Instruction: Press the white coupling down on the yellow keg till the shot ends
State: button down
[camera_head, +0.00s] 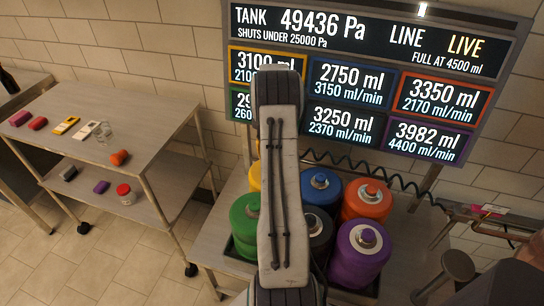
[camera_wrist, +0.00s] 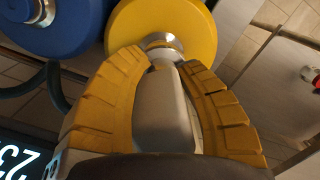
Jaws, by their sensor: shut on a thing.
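In the wrist view the yellow fingers of my gripper (camera_wrist: 162,62) are shut around the white coupling (camera_wrist: 162,112). The coupling's far end meets the metal neck (camera_wrist: 160,40) of the yellow keg (camera_wrist: 202,32). I cannot tell how firmly it is seated. In the head view only a sliver of the yellow keg (camera_head: 255,178) shows; my arm hides the rest, my gripper and the coupling. The yellow-framed panel (camera_head: 262,66) reads 3100 ml, its right part covered by my arm.
The board (camera_head: 365,38) reads TANK 49436 Pa and LINE LIVE. Blue (camera_head: 321,190), orange (camera_head: 367,203), green (camera_head: 246,222), purple (camera_head: 358,258) and dark (camera_head: 320,235) kegs crowd close by. A cart (camera_head: 150,165) with small items stands left; a black coiled hose (camera_head: 400,178) runs behind.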

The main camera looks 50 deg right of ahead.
jog(key=shift+f+b, duration=0.6)
jog(key=shift+f, duration=0.2)
jog(key=shift+r, duration=0.1)
dwell(1.2)
jog(key=shift+r+p, duration=1.25)
jog(key=shift+r, duration=0.5)
